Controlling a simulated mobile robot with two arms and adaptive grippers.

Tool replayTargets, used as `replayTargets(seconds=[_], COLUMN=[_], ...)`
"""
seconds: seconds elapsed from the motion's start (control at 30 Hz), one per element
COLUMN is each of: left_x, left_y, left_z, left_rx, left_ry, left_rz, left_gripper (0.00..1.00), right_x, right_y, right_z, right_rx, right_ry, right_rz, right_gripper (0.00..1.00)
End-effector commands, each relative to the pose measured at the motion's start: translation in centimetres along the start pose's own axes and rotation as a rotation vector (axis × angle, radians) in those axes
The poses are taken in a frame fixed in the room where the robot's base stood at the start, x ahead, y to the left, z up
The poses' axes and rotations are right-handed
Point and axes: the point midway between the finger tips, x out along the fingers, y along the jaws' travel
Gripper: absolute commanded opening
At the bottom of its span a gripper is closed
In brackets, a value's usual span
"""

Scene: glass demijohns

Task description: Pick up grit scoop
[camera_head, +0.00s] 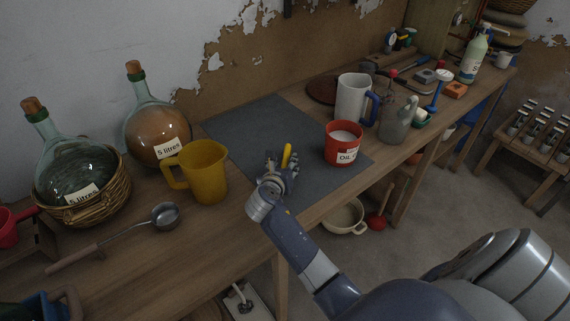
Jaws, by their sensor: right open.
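My right gripper (284,168) is over the dark grey mat, its fingers around or just beside an upright yellow piece (287,154). This may be the handle of the grit scoop; its lower part is hidden by the fingers, so I cannot tell. The jaws are open, and I cannot tell whether they touch it. A long-handled metal ladle (165,215) lies on the bench at the left, and part of a red vessel (8,228) shows at the left edge. My left gripper is not in view.
A yellow jug (205,172) stands left of the gripper, a red labelled can (343,144) to its right. Behind are a white jug (352,100) and grey can (398,118). Two demijohns (157,128) (70,165) stand at the left. The mat (240,120) is clear behind the gripper.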

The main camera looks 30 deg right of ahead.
Motion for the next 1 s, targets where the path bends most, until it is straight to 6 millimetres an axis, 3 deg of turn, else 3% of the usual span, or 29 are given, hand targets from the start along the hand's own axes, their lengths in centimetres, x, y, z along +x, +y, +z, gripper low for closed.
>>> replayTargets(seconds=[0.13,0.43,0.6,1.0], left_x=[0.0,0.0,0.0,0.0], left_y=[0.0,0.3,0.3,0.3], left_z=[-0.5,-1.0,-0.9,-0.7], left_rx=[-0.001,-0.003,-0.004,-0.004], left_ry=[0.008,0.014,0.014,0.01], left_rz=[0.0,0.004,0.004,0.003], left_gripper=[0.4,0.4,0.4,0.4], right_x=[1.6,2.0,2.0,1.9], right_y=[0.0,0.0,0.0,-0.1], right_z=[0.1,0.1,0.0,0.2], right_rx=[0.0,0.001,0.001,0.001], right_ry=[-0.001,-0.001,-0.001,-0.001], right_rz=[0.0,0.0,0.0,0.0], right_gripper=[0.41,0.41,0.02,0.0])
